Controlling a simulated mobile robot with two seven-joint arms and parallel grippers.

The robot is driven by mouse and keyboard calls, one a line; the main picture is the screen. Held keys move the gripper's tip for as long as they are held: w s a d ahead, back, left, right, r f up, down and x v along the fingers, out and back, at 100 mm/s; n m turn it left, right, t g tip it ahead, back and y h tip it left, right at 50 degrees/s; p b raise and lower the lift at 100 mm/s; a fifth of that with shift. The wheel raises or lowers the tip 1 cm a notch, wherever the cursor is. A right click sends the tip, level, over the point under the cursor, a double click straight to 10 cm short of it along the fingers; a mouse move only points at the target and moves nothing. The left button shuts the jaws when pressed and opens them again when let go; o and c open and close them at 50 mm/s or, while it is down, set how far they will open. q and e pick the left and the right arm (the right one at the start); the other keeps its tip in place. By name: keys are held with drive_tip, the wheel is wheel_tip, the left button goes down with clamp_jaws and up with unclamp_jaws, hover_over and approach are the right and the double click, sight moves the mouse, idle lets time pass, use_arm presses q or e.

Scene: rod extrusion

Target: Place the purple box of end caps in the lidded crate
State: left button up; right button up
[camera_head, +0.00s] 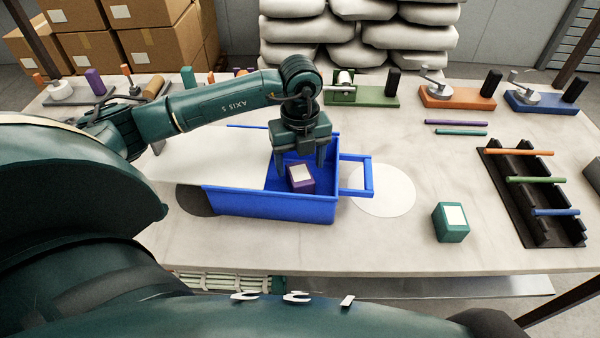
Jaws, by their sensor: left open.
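The purple box (301,184) with a white label on top sits inside the blue crate (270,207), in its open right part. A flat whitish panel (215,155), which looks like the lid, covers the crate's left part and reaches out beyond it to the left. My left gripper (300,164) points down over the open part, just above and behind the purple box. Its fingers are open and apart, and the box appears free of them. Whether the box rests flat on the crate floor is hard to tell. My right gripper is not in view.
A blue handle frame (368,176) sticks out from the crate's right side over a white disc (390,192). A teal box (451,222) stands right of it. A black rack (530,195) holds coloured rods at far right. Fixtures (458,96) line the table's back.

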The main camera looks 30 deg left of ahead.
sight(300, 173)
use_arm(q)
wheel_tip(300, 173, up, 7)
drive_tip(key=shift+r, duration=0.2)
idle(0.6)
